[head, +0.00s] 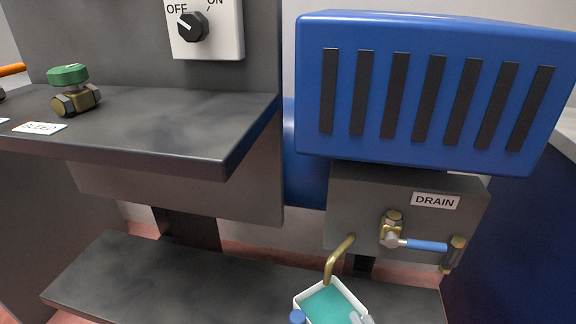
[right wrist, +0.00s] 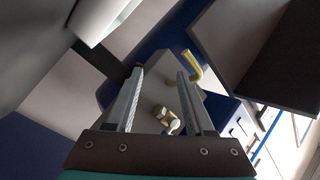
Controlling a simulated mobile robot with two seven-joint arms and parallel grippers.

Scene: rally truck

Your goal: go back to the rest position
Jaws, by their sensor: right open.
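My left gripper is not in view.
The DRAIN block (head: 350,205) carries a blue-handled valve (head: 425,245) and a brass spout (head: 335,262). A blue slotted housing (head: 310,90) overhangs the block. A dark shelf (head: 180,115) juts out left, holding a green-topped valve (head: 75,90).

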